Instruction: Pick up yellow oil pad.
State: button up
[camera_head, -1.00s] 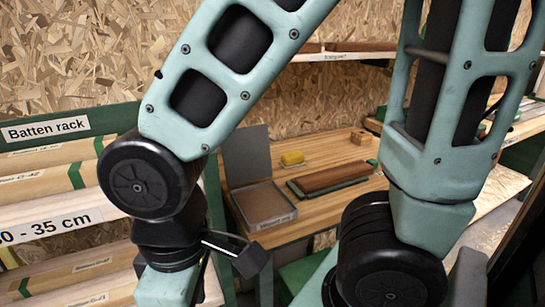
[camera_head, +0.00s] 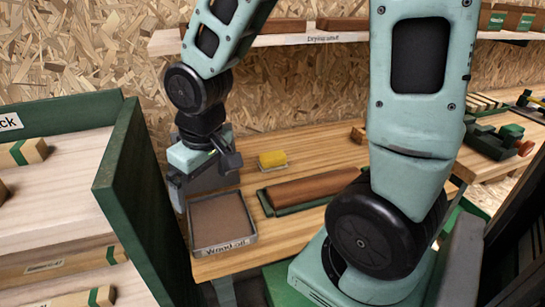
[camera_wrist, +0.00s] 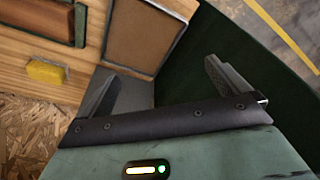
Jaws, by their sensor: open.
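The yellow oil pad (camera_head: 272,159) lies on the wooden bench, behind the dark red-brown block. It also shows in the wrist view (camera_wrist: 46,73) at the left, outside the jaws. My gripper (camera_head: 200,195) is at the left end of the bench, to the left of the pad and apart from it. In the wrist view, my gripper (camera_wrist: 160,75) has its two fingers spread wide with nothing between them.
A shallow labelled tray (camera_head: 247,240) stands at the bench's front left, close to my gripper. A red-brown block (camera_head: 312,186) lies on a green base beside it. A green rack panel (camera_head: 140,190) rises left of the bench. A shelf (camera_head: 335,38) runs above the bench.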

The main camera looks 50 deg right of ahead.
jog(key=w+d+m+t+h+p, duration=0.1)
jog(key=w+d+m, duration=0.1)
jog(key=d, duration=0.6)
jog(key=w+d+m+p, duration=0.1)
jog(key=w+d+m, duration=0.2)
jog(key=d, duration=0.6)
jog(key=m+h, duration=0.1)
jog(key=m, duration=0.2)
send_near(273, 155)
jog(key=shift+t+h, duration=0.3)
jog(key=x, duration=0.1)
jog(key=b+x, duration=0.1)
jog(key=x, duration=0.1)
jog(key=b+x, duration=0.1)
jog(key=x, duration=0.1)
jog(key=shift+s+a+f, duration=0.1)
jog(key=shift+s, duration=0.3)
jog(key=shift+x, duration=3.15)
jog(key=shift+w+a, duration=0.1)
jog(key=shift+a, duration=0.05)
jog(key=shift+c, duration=0.3)
jog(key=c, duration=0.9)
